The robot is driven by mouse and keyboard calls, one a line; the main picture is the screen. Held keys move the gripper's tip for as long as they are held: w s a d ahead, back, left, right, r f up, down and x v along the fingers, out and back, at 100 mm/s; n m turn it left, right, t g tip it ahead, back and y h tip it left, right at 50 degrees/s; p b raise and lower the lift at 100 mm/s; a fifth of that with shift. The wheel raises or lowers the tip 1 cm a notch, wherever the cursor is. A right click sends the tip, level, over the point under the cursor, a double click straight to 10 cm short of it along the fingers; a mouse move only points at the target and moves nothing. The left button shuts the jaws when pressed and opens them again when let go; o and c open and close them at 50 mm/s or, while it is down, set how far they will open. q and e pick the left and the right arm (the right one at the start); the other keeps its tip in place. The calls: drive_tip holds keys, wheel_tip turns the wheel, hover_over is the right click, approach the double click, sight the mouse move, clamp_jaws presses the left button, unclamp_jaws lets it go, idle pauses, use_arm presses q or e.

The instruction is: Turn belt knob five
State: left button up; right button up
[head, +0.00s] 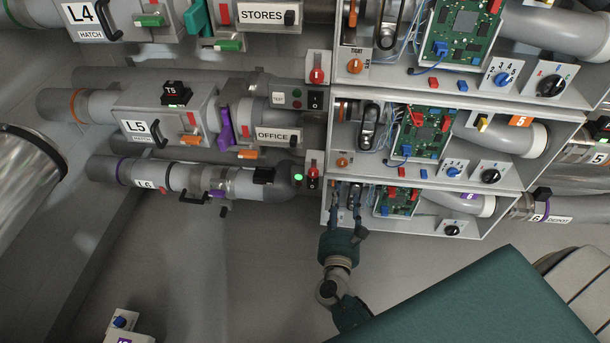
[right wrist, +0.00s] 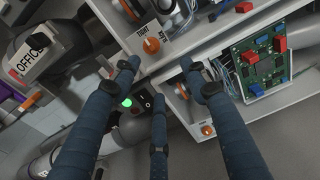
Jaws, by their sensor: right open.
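The orange belt knob five (head: 343,161) is at the lower left of the middle open box, which bears an orange 5 label (head: 520,121). In the right wrist view the same knob (right wrist: 151,45) shows below the word TIGHT, just beyond the fingertips. My right gripper (head: 345,190) is in front of the lower box, below the knob, fingers pointing up. Its fingers are spread, empty and apart from the knob in the right wrist view (right wrist: 159,75). Another orange knob (right wrist: 208,130), in the lower box, is between the fingers' lengths. My left gripper is not in view.
Circuit boards (head: 425,132), black dials (head: 491,176) and thin wires fill the boxes. A red switch (head: 313,170) and a lit green lamp (head: 298,177) stand left of them. Labelled pipes run leftward. The grey floor (head: 230,270) below is mostly clear.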

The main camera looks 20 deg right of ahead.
sight(342, 165)
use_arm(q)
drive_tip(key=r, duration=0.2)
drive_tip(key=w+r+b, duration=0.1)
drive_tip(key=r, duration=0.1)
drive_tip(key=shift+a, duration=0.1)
use_arm(e)
drive_tip(key=shift+n+t, duration=0.3)
drive_tip(key=shift+n, duration=0.1)
drive_tip(key=x, duration=0.3)
drive_tip(key=r+x, duration=0.1)
drive_tip(key=x, duration=0.7)
drive_tip(key=shift+w+a+r, duration=0.2)
drive_tip(key=shift+w+r, duration=0.05)
drive_tip(key=shift+r, duration=0.1)
drive_tip(key=shift+c, duration=0.3)
